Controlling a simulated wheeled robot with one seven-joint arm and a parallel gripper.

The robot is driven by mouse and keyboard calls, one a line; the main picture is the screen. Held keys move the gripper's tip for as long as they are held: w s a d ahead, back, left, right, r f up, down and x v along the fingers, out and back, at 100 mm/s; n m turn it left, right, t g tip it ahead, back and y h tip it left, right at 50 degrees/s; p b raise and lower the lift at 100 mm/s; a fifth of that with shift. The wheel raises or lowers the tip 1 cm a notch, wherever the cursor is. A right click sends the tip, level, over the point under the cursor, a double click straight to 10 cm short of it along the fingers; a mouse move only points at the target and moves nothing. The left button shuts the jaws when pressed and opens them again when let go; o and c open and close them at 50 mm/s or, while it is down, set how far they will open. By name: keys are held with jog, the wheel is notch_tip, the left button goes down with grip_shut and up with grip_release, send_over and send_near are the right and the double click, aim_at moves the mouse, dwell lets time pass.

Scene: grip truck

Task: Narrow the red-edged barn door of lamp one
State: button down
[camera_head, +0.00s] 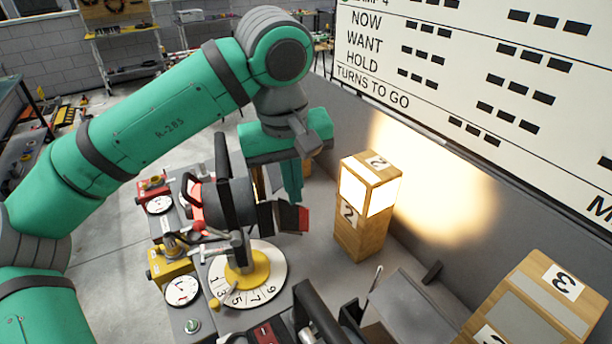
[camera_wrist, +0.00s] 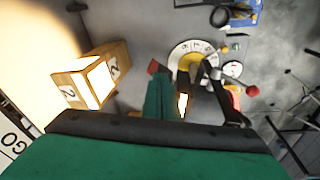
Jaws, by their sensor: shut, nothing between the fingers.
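A dark lamp (camera_head: 232,200) with red side parts stands over a round numbered dial (camera_head: 262,285) with a yellow centre. Its front carries dark barn door leaves, and one leaf has a red edge (camera_head: 302,219). My gripper (camera_head: 293,197) is shut and empty, fingers pointing down just above and beside the red-edged leaf. I cannot tell whether they touch. In the wrist view my green fingers (camera_wrist: 161,97) lie next to a red patch (camera_wrist: 153,66), with the lit lamp opening (camera_wrist: 183,105) to their right. My fingers partly hide the leaves. The lamp's number is not readable.
A wooden block marked 2 (camera_head: 352,235) stands right of the lamp, brightly lit. A block marked 3 (camera_head: 548,300) is at lower right. A second dark lamp (camera_head: 310,318) is at the front. A grey wall and white board (camera_head: 470,90) close off the back right.

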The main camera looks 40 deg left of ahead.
aim_at(300, 207)
jog(key=shift+w+a+f, duration=0.1)
jog(key=shift+w+f, duration=0.15)
jog(key=shift+f, duration=1.2)
jog(key=shift+w+a+f, duration=0.1)
jog(key=shift+w+f, duration=0.1)
jog(key=shift+f, duration=1.2)
jog(key=shift+w+a+f, duration=0.1)
jog(key=shift+w+f, duration=0.15)
jog(key=shift+f, duration=1.2)
jog(key=shift+w+a, duration=0.3)
jog(key=shift+w, duration=0.35)
jog(key=shift+w+a, duration=0.25)
jog(key=shift+w, duration=0.4)
jog(key=shift+w+a, duration=0.25)
jog(key=shift+a, duration=0.05)
jog(key=shift+w+a, duration=0.2)
jog(key=shift+a, duration=0.25)
jog(key=shift+w+d, duration=0.1)
jog(key=shift+w, duration=0.05)
